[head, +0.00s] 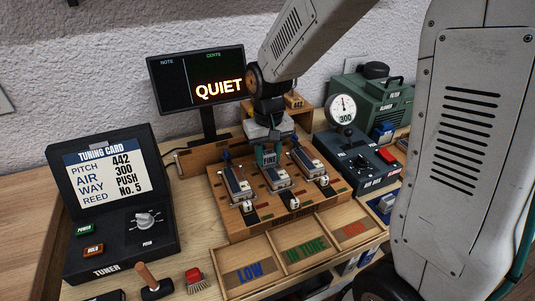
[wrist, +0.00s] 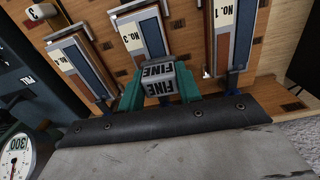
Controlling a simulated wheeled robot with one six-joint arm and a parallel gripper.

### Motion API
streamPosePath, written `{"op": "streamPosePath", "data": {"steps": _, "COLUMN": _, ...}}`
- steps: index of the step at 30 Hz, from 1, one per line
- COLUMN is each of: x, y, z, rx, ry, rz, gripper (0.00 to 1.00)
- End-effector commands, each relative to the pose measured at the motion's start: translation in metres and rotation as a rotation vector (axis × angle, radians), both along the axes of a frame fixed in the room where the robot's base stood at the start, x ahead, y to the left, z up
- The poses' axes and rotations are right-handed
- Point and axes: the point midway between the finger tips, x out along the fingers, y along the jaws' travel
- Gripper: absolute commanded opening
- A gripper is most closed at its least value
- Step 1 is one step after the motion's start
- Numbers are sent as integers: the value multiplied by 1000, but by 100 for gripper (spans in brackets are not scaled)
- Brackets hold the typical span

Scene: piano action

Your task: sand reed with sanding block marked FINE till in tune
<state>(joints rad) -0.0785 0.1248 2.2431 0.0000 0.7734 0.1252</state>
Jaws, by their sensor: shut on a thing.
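My gripper (head: 267,154) has teal fingers shut on a grey sanding block (wrist: 160,84) marked FINE on two faces. In the head view it is at the far end of the middle reed holder (head: 276,180); I cannot tell whether the block touches it. In the wrist view, the middle reed holder (wrist: 139,36) is just beyond the block. The left reed holder (head: 237,187) and right reed holder (head: 309,164) stand on the same wooden board. The tuner display (head: 205,85) shows QUIET.
The tuning card (head: 100,170) reads pitch 442, air 300, way PUSH, reed No. 5. The air box (head: 357,160) has a gauge (head: 342,110) near 300. Trays marked LOW, IN TUNE and a red word (head: 290,262) lie in front.

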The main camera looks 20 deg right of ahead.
Motion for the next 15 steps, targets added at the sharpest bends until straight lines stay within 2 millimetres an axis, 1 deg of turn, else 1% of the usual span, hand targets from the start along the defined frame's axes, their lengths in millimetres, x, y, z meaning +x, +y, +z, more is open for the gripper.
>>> {"op": "streamPosePath", "data": {"steps": 5, "x": 0, "y": -6, "z": -1, "rx": 0, "ry": 1, "rz": 6, "gripper": 13}}
{"op": "streamPosePath", "data": {"steps": 15, "x": 0, "y": 6, "z": -1, "rx": 0, "ry": 1, "rz": -8, "gripper": 13}}
